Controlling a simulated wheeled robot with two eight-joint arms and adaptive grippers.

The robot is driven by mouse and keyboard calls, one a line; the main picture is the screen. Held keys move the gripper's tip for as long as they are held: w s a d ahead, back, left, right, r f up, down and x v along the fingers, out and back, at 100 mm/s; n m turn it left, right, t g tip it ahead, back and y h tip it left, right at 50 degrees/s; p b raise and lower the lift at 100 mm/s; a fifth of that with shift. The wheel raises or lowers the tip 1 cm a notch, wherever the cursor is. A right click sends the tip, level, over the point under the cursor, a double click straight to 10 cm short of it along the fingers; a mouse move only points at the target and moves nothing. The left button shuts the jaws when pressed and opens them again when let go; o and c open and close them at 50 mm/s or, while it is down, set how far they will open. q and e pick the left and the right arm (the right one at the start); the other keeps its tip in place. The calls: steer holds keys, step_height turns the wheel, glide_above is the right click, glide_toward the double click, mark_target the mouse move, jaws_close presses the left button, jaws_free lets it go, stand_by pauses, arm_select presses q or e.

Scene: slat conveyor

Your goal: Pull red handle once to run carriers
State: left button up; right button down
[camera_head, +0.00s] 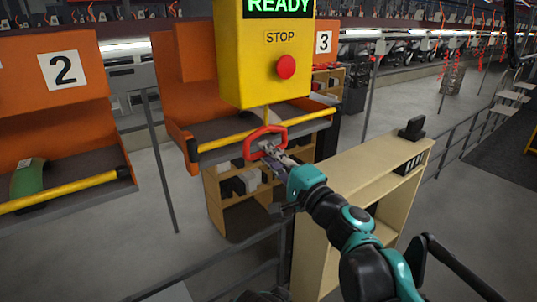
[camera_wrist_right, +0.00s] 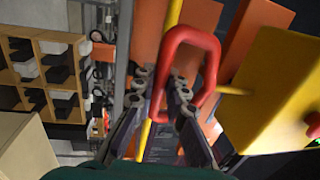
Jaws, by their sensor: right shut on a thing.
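The red handle (camera_head: 268,130) is a rounded loop hanging on a short cord (camera_head: 266,114) below a yellow control box (camera_head: 250,70). The box shows a green READY display (camera_head: 280,6) and a red STOP button (camera_head: 286,67). My right gripper (camera_head: 268,152) reaches up from the lower right and is shut on the lower part of the handle. In the right wrist view, the handle (camera_wrist_right: 190,34) stands out beyond my right fingers (camera_wrist_right: 163,86), its lower end between them. My left gripper is not in view.
Orange carriers numbered 2 (camera_head: 63,70) and 3 (camera_head: 324,42) stand behind, with yellow bars (camera_head: 70,190) across their fronts. A green curved piece (camera_head: 28,178) lies in carrier 2. A wooden shelf unit (camera_head: 340,180) and grey railings (camera_head: 460,145) are near my right arm.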

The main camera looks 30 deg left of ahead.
step_height(320, 180, down, 6)
steer(key=b, duration=0.4)
stand_by(0.3)
steer(key=shift+r+p, duration=1.95)
steer(key=shift+r, duration=1.1)
steer(key=c, duration=1.5)
jaws_free()
steer(key=shift+c, duration=0.2)
steer(key=v, duration=0.9)
